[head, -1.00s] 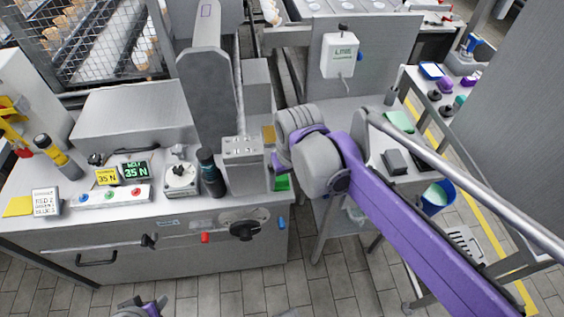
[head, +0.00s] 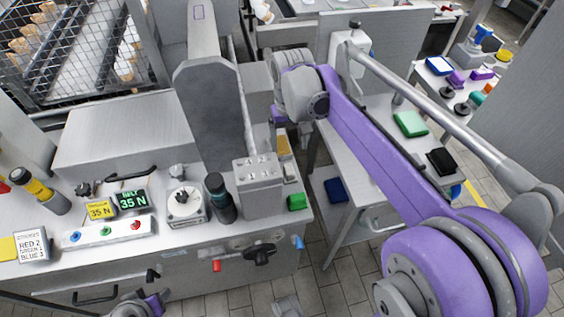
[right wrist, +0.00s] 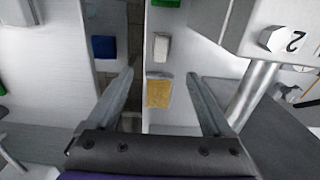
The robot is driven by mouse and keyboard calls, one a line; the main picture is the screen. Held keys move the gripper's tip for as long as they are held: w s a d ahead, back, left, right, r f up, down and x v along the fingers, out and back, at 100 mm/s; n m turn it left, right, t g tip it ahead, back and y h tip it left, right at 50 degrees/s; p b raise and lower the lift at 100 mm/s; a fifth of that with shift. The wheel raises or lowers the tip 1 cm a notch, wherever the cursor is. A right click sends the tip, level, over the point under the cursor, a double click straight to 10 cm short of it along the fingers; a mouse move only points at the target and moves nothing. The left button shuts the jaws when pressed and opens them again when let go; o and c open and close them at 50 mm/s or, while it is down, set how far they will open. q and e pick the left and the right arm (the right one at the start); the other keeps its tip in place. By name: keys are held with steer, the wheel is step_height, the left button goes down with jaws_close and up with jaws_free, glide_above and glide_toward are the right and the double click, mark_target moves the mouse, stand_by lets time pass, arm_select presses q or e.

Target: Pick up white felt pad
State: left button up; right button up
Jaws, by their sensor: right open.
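A small whitish block, which looks like the white felt pad (right wrist: 160,47), lies just beyond a tan pad (right wrist: 158,92) in the right wrist view. In the head view the pad (head: 290,172) sits between the tan pad (head: 283,146) and a green block (head: 297,201), on the narrow ledge right of the grey metal box. My right gripper (right wrist: 161,76) is open and empty, its fingers spread on either side of the tan pad's line. In the head view my right wrist hides most of that gripper (head: 281,122). Only a piece of my left arm shows at the bottom edge.
The grey metal box (head: 258,188) and a dark bottle (head: 219,198) stand left of the ledge. A blue block (head: 336,190) lies on a lower shelf to the right. A gap shows floor between the benches.

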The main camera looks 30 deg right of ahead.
glide_above(289, 169)
steer(key=f, duration=0.4)
steer(key=shift+w+d+f+b, duration=0.15)
steer(key=shift+d+f+b, duration=0.05)
steer(key=shift+f+b, duration=0.15)
steer(key=shift+w+f, duration=0.1)
steer(key=shift+f, duration=0.45)
steer(key=f, duration=0.5)
steer(key=shift+s+a+b, duration=0.15)
steer(key=shift+s+b, duration=0.1)
steer(key=shift+b, duration=0.1)
steer(key=shift+r, duration=0.1)
jaws_close()
